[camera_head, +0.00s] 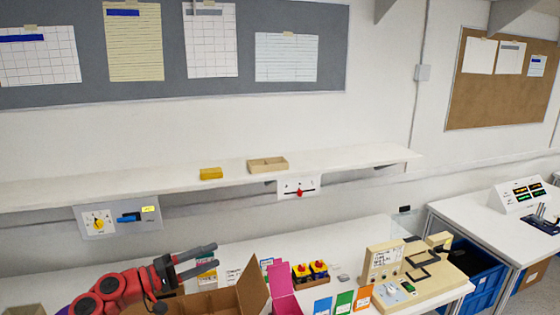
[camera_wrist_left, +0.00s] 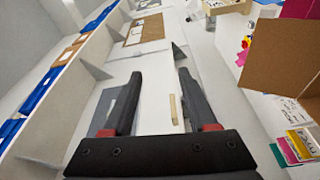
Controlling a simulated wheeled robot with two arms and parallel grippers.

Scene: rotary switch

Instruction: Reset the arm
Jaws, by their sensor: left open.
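A panel under the shelf at the left holds a yellow rotary knob (camera_head: 98,224) on a white dial, with a blue handle (camera_head: 130,217) and a small yellow label beside it. A second white plate with a red rotary knob (camera_head: 299,191) hangs under the shelf further right. My left gripper (camera_head: 214,256) is open and empty, below and between these two plates, apart from both. In the left wrist view the open fingers (camera_wrist_left: 160,75) point at the wall, with nothing between them that they touch. My right gripper is not in view.
A wall shelf (camera_head: 350,163) carries a yellow block (camera_head: 211,173) and a wooden tray (camera_head: 283,163). An open cardboard box (camera_head: 253,283) stands close to my left gripper. A beige device (camera_head: 385,258), red-and-yellow buttons (camera_head: 318,268) and coloured cards (camera_head: 343,301) crowd the table.

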